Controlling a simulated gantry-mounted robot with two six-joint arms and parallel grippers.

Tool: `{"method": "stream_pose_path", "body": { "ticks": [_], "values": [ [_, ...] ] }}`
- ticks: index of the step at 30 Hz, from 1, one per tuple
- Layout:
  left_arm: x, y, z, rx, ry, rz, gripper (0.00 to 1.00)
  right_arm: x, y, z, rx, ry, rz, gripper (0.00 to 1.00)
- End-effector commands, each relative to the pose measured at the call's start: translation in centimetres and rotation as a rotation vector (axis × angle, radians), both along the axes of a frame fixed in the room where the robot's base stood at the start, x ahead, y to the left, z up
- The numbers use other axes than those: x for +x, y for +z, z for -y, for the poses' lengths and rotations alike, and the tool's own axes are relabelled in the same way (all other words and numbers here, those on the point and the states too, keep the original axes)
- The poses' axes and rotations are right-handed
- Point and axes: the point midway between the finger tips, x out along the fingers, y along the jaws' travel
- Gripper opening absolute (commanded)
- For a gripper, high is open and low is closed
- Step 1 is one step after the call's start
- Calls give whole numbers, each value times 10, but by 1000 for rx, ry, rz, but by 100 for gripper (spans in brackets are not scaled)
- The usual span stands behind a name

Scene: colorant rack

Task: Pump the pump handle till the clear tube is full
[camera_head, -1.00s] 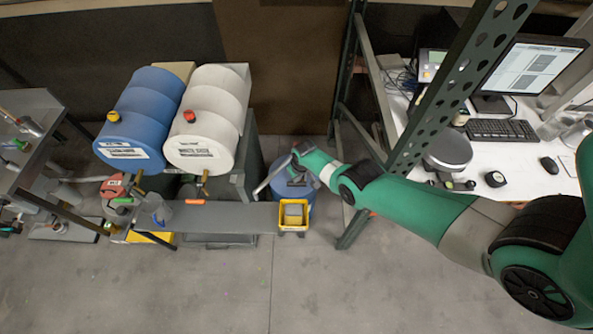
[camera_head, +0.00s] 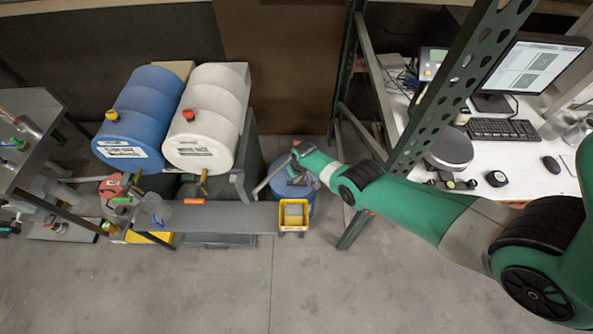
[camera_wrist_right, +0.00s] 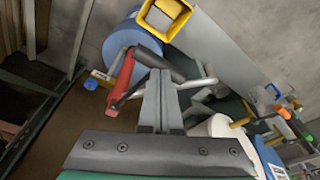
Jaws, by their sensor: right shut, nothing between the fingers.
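A blue drum (camera_head: 304,205) stands on the floor behind a small yellow bin; it also shows in the wrist view (camera_wrist_right: 128,38). The pump's parts show above the drum in the wrist view: a red lever (camera_wrist_right: 121,82), a dark cylindrical bar (camera_wrist_right: 157,61) and a silver pipe (camera_wrist_right: 203,82). I cannot tell for sure which is the handle. My right gripper (camera_head: 296,173) is over the drum. In the wrist view its fingers (camera_wrist_right: 160,74) are shut and empty, close to the dark bar; contact is unclear. I cannot make out the clear tube. My left gripper is out of view.
The yellow bin (camera_head: 293,217) sits at the end of a grey bench (camera_head: 235,217). A blue barrel (camera_head: 140,115) and a white barrel (camera_head: 215,115) lie to the left. A green metal post (camera_head: 440,95) and a desk (camera_head: 520,200) are close to my right arm.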

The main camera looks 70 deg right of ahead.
Motion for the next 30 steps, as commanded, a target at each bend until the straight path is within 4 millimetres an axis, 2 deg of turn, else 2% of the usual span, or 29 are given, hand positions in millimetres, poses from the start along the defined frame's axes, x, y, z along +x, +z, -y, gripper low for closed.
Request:
{"method": "stream_pose_path", "body": {
  "ticks": [23, 26, 30],
  "values": [
    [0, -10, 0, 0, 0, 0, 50, 0, -10, 0, 0, 0, 0, 0],
    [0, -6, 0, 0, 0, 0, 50, 0, -5, 0, 0, 0, 0, 0],
    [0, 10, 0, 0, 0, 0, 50, 0, 10, 0, 0, 0, 0, 0]
  ]
}}
